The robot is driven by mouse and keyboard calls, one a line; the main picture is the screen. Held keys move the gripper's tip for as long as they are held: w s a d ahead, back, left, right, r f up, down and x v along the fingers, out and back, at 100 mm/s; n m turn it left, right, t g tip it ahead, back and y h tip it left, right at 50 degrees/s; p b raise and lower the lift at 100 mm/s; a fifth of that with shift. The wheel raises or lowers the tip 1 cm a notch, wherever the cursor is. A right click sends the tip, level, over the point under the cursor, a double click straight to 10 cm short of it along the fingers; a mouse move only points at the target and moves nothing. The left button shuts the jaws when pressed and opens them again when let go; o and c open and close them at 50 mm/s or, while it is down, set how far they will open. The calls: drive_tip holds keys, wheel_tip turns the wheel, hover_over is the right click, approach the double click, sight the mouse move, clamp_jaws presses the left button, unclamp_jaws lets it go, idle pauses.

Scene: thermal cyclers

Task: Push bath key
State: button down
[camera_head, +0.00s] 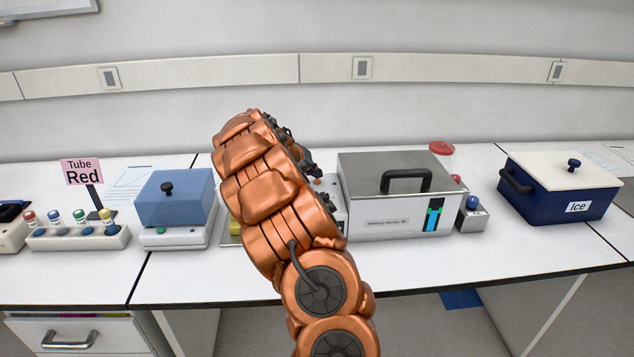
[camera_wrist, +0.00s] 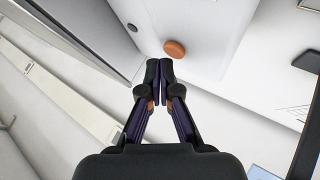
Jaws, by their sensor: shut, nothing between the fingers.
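A metal bath with a lid and black handle (camera_head: 397,195) stands right of my arm on the bench in the head view. At its left end a pale control panel (camera_head: 330,192) with a small orange-red key (camera_head: 316,181) shows partly past my arm. In the wrist view, an orange round key (camera_wrist: 174,48) and a small grey knob (camera_wrist: 132,27) sit on a pale surface. My gripper (camera_wrist: 159,72) is shut and empty, its tips just below the orange key in the picture. I cannot tell whether they touch it. In the head view my arm mostly hides the gripper.
A blue-lidded box (camera_head: 174,200) and a tube rack (camera_head: 80,237) stand to the left. A small device with a blue knob (camera_head: 472,213) stands right of the bath, then a blue ice box (camera_head: 560,190). The bench front (camera_head: 420,270) is clear.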

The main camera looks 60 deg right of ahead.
sight(315, 181)
drive_tip(key=shift+r+p, duration=0.65)
drive_tip(key=shift+r, duration=2.35)
